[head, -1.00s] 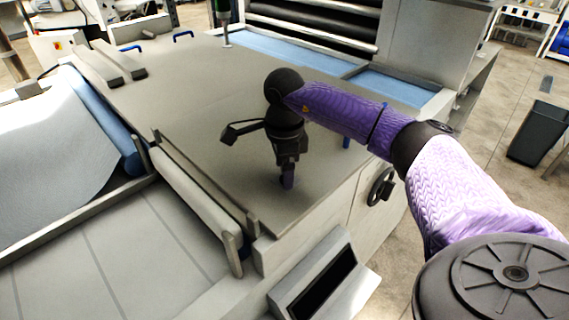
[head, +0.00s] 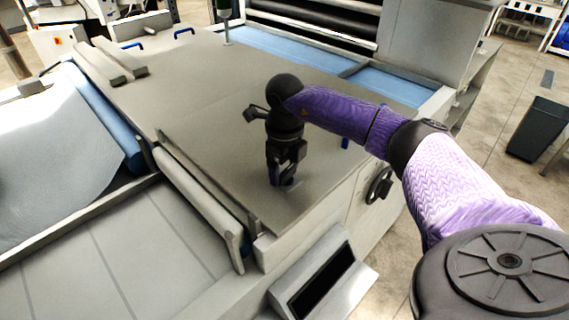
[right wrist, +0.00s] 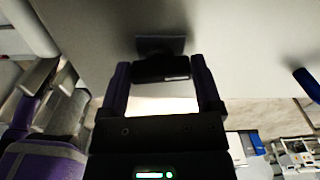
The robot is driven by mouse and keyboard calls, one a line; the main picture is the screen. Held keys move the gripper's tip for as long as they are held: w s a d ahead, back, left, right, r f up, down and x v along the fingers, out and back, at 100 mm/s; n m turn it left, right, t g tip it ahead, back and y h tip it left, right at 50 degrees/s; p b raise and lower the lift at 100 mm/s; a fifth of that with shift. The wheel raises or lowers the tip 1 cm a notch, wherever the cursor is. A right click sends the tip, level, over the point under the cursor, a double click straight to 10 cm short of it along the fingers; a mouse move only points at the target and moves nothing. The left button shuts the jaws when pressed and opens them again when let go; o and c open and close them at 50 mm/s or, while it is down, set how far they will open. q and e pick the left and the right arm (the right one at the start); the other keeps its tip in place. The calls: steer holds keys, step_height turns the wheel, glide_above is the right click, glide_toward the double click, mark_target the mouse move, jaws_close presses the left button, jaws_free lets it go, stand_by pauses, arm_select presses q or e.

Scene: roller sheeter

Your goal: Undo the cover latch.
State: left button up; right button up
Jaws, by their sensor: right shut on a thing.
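The cover (head: 200,110) is a wide flat grey panel on top of the sheeter. The cover latch shows in the right wrist view as a dark block (right wrist: 162,68) with a grey plate behind it against the cover. My right gripper (head: 284,184) points down at the cover near its front right corner. In the right wrist view the right gripper (right wrist: 162,80) has its two purple fingers on either side of the dark block, shut on it. In the head view the gripper mostly hides the latch; a small grey edge (head: 293,186) shows beside the fingertips. My left gripper is not in view.
A raised rail (head: 207,180) runs along the cover's near left side. A handwheel (head: 379,185) sits on the right side panel. The middle of the cover is clear.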

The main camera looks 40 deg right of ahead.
mark_target(285, 169)
steer(key=shift+r+m, duration=0.1)
steer(key=shift+m, duration=0.6)
steer(key=o, duration=1)
steer(key=shift+o, duration=0.2)
step_height(285, 169, up, 10)
